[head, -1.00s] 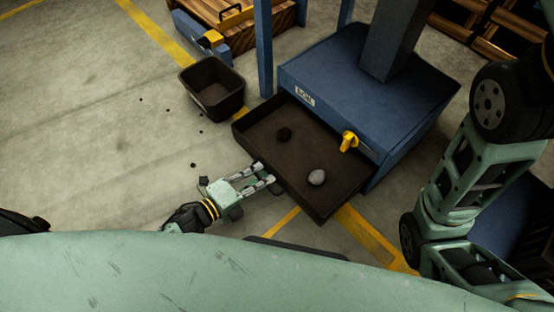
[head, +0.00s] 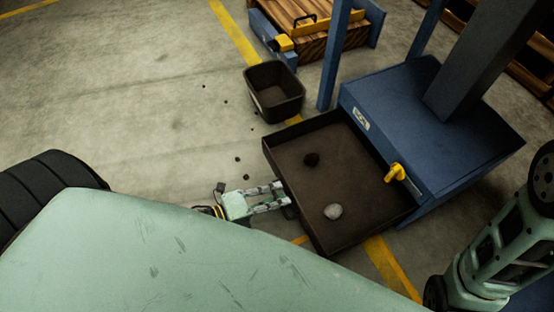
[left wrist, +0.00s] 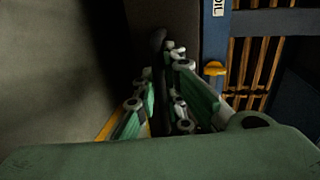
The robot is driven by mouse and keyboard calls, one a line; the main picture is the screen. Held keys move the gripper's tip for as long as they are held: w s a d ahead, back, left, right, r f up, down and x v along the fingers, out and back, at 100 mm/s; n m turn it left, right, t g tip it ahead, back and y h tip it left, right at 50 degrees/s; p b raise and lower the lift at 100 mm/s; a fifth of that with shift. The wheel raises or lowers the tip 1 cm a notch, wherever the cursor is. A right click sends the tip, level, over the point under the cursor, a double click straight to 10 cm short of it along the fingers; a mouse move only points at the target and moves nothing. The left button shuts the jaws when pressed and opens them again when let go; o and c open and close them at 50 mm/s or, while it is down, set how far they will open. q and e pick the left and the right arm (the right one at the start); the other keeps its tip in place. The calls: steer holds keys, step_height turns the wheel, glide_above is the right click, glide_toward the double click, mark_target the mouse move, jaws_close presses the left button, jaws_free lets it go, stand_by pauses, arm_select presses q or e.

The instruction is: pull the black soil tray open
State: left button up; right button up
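The black soil tray (head: 355,165) sticks well out of the front of the blue cabinet (head: 425,120) in the head view. A dark clod (head: 311,159) and a pale grey stone (head: 333,211) lie in it. My left gripper (head: 284,198) is at the middle of the tray's outer front side. In the left wrist view, its fingers (left wrist: 162,66) stand on both sides of a dark upright bar at the tray front, closed on it. The exact contact is partly in shadow. My right arm shows at the right, but its gripper is out of view.
A black bin (head: 274,92) stands on the floor left of the cabinet, with several small clods near it. A yellow knob (head: 395,173) sits on the cabinet front. A wooden crate (head: 318,25) is behind. Open floor lies left of the tray.

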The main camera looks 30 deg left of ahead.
arm_select(q)
steer(key=shift+o, duration=0.5)
steer(key=v, duration=1.2)
